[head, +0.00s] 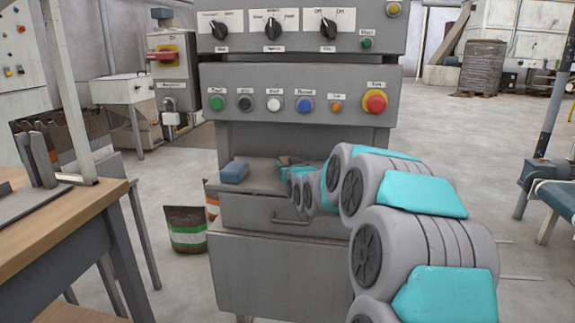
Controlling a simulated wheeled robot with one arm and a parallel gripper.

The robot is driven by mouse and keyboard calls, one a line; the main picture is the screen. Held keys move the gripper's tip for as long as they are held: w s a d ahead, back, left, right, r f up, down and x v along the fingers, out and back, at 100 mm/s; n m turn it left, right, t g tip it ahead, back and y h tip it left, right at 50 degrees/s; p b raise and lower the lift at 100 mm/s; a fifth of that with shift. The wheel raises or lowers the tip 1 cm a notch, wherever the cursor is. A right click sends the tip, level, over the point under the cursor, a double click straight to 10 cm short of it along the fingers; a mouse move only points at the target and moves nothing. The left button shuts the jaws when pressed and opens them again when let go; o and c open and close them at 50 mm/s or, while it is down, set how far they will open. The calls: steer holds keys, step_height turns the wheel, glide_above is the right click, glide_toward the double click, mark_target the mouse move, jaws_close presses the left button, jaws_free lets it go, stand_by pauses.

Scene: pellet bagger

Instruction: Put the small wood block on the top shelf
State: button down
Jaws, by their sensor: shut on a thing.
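My arm reaches from the lower right toward the grey ledge (262,186) of the control cabinet. Its far links end over the right part of the ledge. Small dark and greenish shapes show beside the far links, too small to make out. I cannot make out the small wood block. No shelf that is clearly the top shelf shows in the head view.
A blue sponge-like block (234,172) lies on the ledge, left of my arm. The cabinet's button panel (300,92) rises behind it. A drawer handle (291,221) sticks out below. A bag (186,229) stands on the floor. A wooden bench (50,228) fills the left.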

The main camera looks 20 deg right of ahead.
steer(key=shift+c, duration=1.8)
jaws_free()
steer(key=shift+f, duration=0.1)
steer(key=shift+r, duration=0.25)
steer(key=b+v, duration=0.1)
steer(key=v, duration=1)
steer(key=shift+s, duration=0.2)
steer(key=shift+s+f, duration=0.1)
steer(key=shift+s, duration=0.2)
steer(key=shift+a, duration=0.1)
